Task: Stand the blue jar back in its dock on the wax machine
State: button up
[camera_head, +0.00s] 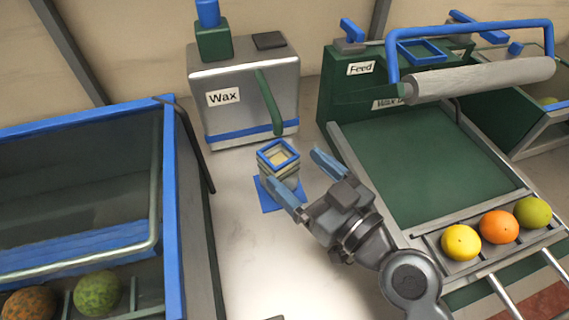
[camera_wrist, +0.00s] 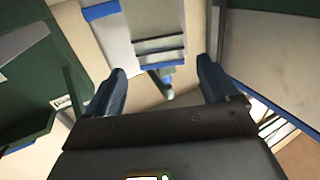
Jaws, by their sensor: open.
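The grey wax machine (camera_head: 235,85), labelled Wax, stands at the back with a green lever on its front. In front of it, a small jar-like container (camera_head: 280,168) with a blue square rim stands upright. It is at or over a flat blue square (camera_head: 268,197) on the pale surface; its base is partly hidden by my finger, so I cannot tell how it sits. My gripper (camera_head: 292,167) is open, with blue fingers near the container's near side; contact is unclear. In the wrist view, a grey banded shape (camera_wrist: 158,45) shows beyond the open fingers (camera_wrist: 160,85).
The green feed machine (camera_head: 345,85) with its roller stands right. Yellow (camera_head: 460,242), orange (camera_head: 500,227) and green (camera_head: 532,212) fruits lie on its near rack. A blue-edged bin (camera_head: 172,200) stands left. The pale surface between is mostly clear.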

aim_at(272, 147)
jog(key=shift+w+r+p, duration=0.1)
jog(key=shift+r+p, duration=0.15)
jog(key=shift+p, duration=0.25)
jog(key=p+x, duration=0.3)
jog(key=x, duration=0.4)
jog(key=shift+a+f, duration=0.1)
jog(key=shift+a, duration=0.05)
jog(key=shift+w+a+f, duration=0.15)
jog(key=shift+w+a, duration=0.05)
jog(key=c, duration=1.2)
jog(key=shift+c, duration=0.5)
